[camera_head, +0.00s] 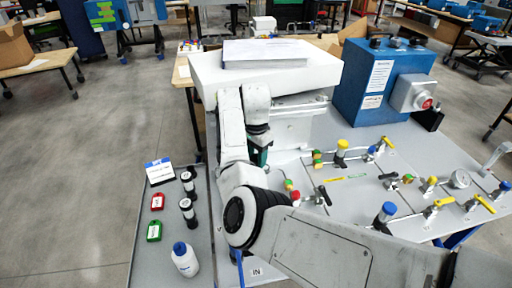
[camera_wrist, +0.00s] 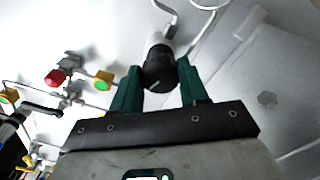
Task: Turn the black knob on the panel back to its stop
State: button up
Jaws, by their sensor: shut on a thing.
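The black knob (camera_wrist: 158,62) shows in the wrist view between the two green fingers of my gripper (camera_wrist: 160,78). It is a round black cylinder with a pale line on its near face. The fingers lie on either side of it, and the gripper is shut on it. In the head view my gripper (camera_head: 259,156) is low over the grey panel (camera_head: 338,210), beside the white housing. The knob cannot be made out there; my arm and gripper hide that spot.
A white housing (camera_head: 215,75) with papers on top stands behind my gripper. To the right are valves with yellow handles (camera_head: 444,202), a pressure gauge (camera_head: 460,179) and a blue box (camera_head: 385,85). A side table holds a white bottle (camera_head: 185,259) and tags.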

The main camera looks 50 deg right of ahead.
jog(key=n+p, duration=0.4)
jog(key=n, duration=0.1)
jog(key=shift+r+n+p, duration=0.2)
jog(key=shift+n+p, duration=0.1)
jog(key=n+p, duration=0.3)
jog(key=n, duration=0.2)
jog(key=shift+s, duration=0.1)
jog(key=n+p, duration=0.2)
jog(key=n, duration=0.4)
jog(key=shift+d+f+n, duration=0.1)
jog(key=shift+n, duration=0.2)
jog(key=n+p, duration=0.1)
jog(key=n, duration=0.3)
jog(key=shift+n, duration=0.4)
jog(key=o, duration=1.1)
jog(key=shift+c, duration=0.2)
notch_tip(320, 180, up, 11)
jog(key=shift+f+b, duration=0.15)
jog(key=shift+b, duration=0.2)
